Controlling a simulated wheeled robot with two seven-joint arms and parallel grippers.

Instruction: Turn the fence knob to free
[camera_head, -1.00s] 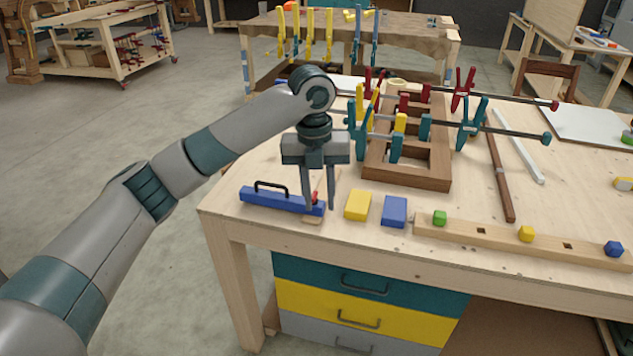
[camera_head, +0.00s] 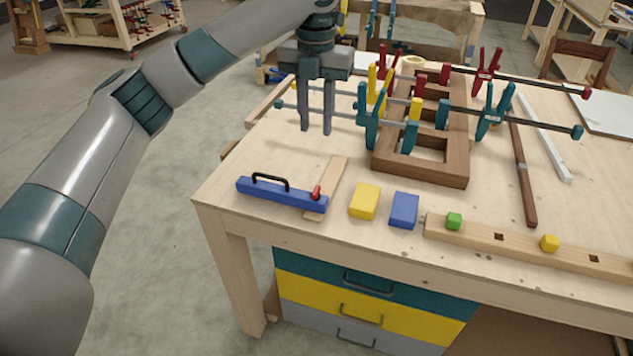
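The blue fence (camera_head: 270,193) lies near the front left corner of the table, with a black handle on top. The small red fence knob (camera_head: 317,191) sits at its right end, where the fence meets a light wooden strip (camera_head: 333,180). The knob is too small to read its setting clearly. My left gripper (camera_head: 315,131) hangs pointing down above the table, up and beyond the knob in the picture and apart from it. Its two fingers are parted with nothing between them. My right gripper is not in view.
A yellow block (camera_head: 364,201) and a blue block (camera_head: 404,210) lie right of the knob. A brown wooden frame (camera_head: 425,171) with several clamps stands behind them. A long light bar (camera_head: 470,237) with coloured pegs lies along the front edge.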

